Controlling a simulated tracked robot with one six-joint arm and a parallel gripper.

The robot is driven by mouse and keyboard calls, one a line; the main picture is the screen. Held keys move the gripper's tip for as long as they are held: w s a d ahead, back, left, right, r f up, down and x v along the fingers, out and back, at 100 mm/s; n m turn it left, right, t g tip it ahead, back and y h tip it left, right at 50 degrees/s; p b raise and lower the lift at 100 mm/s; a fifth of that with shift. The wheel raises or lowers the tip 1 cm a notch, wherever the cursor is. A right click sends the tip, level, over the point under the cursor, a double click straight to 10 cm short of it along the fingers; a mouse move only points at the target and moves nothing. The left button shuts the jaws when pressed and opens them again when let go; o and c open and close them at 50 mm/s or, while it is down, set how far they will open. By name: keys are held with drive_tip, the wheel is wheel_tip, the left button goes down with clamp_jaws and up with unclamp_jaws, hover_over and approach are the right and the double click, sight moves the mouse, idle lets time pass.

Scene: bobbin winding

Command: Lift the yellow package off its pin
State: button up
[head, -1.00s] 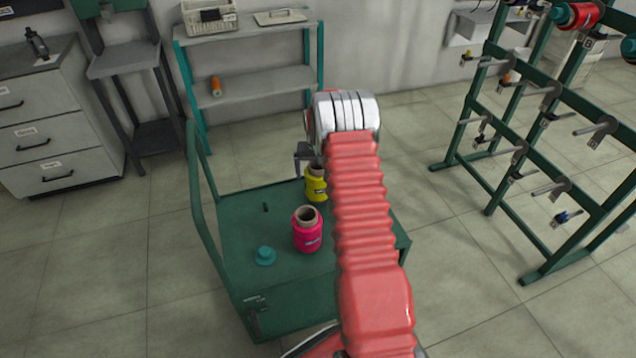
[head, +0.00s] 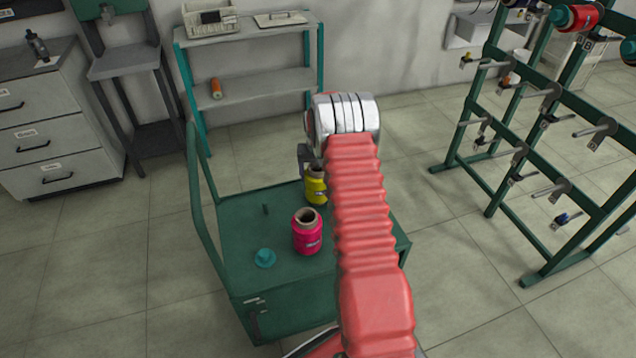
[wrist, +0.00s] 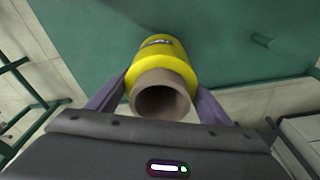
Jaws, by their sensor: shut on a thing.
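The yellow package (head: 314,187) is a yarn cone on a brown tube, at the back of the green cart top (head: 240,225). In the wrist view the yellow package (wrist: 163,58) shows its open tube end toward the camera, with a finger on each side. My gripper (wrist: 160,100) is shut on it. In the head view my gripper (head: 306,160) is partly hidden by my red arm. The package's own pin is hidden. I cannot tell whether its base touches the cart top.
A pink package (head: 307,236) stands upright in front on the cart. A green rack with pegs (head: 550,130) is at right; a shelf (head: 260,85) stands behind.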

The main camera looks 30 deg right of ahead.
wheel_tip(320, 180, up, 10)
idle(0.6)
idle(0.4)
